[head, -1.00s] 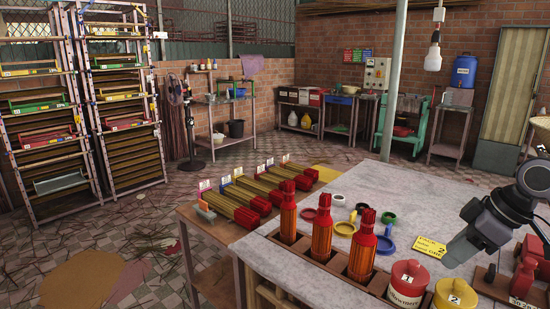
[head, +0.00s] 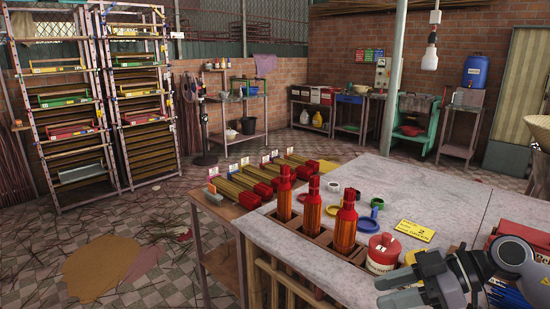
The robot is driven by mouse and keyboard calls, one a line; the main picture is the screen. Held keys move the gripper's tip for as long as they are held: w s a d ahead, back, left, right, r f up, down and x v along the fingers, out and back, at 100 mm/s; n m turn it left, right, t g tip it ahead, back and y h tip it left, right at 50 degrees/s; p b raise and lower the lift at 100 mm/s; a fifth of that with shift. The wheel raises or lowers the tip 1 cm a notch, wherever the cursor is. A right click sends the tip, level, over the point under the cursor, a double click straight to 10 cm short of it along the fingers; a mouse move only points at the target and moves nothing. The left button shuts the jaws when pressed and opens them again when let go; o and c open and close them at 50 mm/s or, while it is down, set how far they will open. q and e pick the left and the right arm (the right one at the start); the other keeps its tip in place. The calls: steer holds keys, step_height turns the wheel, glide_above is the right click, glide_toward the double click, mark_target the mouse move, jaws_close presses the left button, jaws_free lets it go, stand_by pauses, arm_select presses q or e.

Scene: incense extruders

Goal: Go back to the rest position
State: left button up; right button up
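My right gripper (head: 395,291) is low at the right of the head view, over the near part of the grey table (head: 440,196). Its two fingers point left and look apart, with nothing seen between them. My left gripper is out of view. Three red-orange bottle-shaped extruders (head: 313,207) stand upright in the wooden rack (head: 323,240) at the table's left edge. A red jar (head: 382,254) labelled 1 stands just behind the gripper, and I cannot tell its exact gap to it.
Coloured rings (head: 367,224) and a yellow card (head: 415,230) lie on the table. Incense bundles (head: 262,181) lie on the side table to the left. Tall shelves (head: 140,110) stand at the back left. The middle of the table top is clear.

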steer(key=s+a+t+y, duration=0.2)
steer(key=a+t+y, duration=0.25)
steer(key=a, duration=0.25)
steer(key=s+d+f+m+t+h+p, duration=0.1)
steer(key=s+d+f+m+t+h, duration=0.1)
steer(key=f+m+t+h, duration=0.35)
steer(key=s+d+f+m+t+h, duration=0.2)
steer(key=f+m+h, duration=0.35)
steer(key=f, duration=0.35)
steer(key=s+f+m+g+h, duration=0.1)
steer(key=s+f+g, duration=0.4)
steer(key=s+f, duration=0.6)
steer(key=shift+a+h, duration=0.35)
steer(key=shift+h, duration=0.5)
